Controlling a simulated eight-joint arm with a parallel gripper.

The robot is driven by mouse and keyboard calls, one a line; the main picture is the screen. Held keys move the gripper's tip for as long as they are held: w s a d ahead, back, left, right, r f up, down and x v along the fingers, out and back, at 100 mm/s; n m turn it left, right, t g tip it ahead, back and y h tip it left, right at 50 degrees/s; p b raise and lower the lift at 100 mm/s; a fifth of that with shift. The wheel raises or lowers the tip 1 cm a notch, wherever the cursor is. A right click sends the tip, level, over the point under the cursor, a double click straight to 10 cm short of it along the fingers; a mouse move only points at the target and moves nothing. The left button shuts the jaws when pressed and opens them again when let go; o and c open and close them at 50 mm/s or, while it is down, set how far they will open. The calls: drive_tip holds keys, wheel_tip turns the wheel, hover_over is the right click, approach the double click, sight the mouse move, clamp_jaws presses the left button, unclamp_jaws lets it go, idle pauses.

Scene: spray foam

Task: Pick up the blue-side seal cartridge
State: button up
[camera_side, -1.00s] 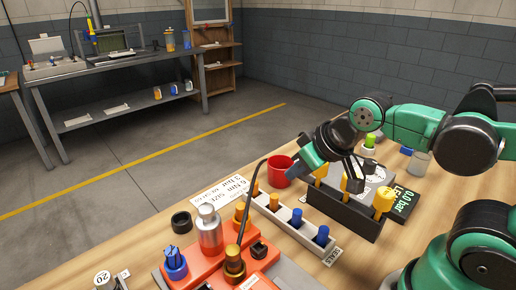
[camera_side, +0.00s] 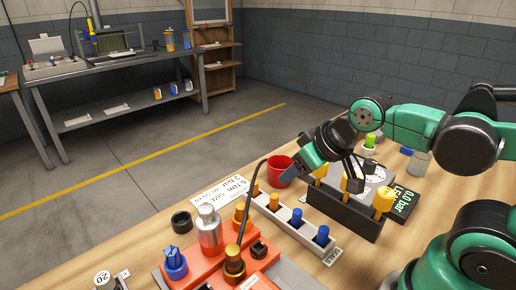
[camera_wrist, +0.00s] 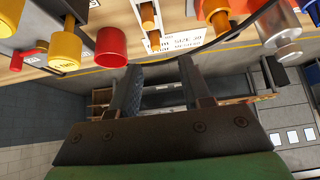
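Orange cartridges (camera_side: 274,201) stand in the same rack's left half. My gripper (camera_side: 354,180) is tilted above the table, behind and to the right of the rack, apart from the cartridges. In the wrist view my gripper (camera_wrist: 158,78) has its two fingers spread, with nothing between them. No blue cartridge shows in the wrist view.
A red cup (camera_side: 280,171) stands behind the rack, near my gripper. A dark holder (camera_side: 342,213) with yellow-handled items is to the right. The orange fixture (camera_side: 205,262) holds a silver cylinder (camera_side: 209,232) and a blue-topped part (camera_side: 175,264). A black cable arches over the rack's left end.

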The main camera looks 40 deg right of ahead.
drive_tip(key=shift+o, duration=0.9)
wheel_tip(320, 180, up, 5)
drive_tip(key=m+g, duration=0.2)
drive_tip(key=g, duration=0.5)
hover_over(171, 251)
wheel_tip(171, 251, down, 6)
drive_tip(key=shift+f, duration=2.9)
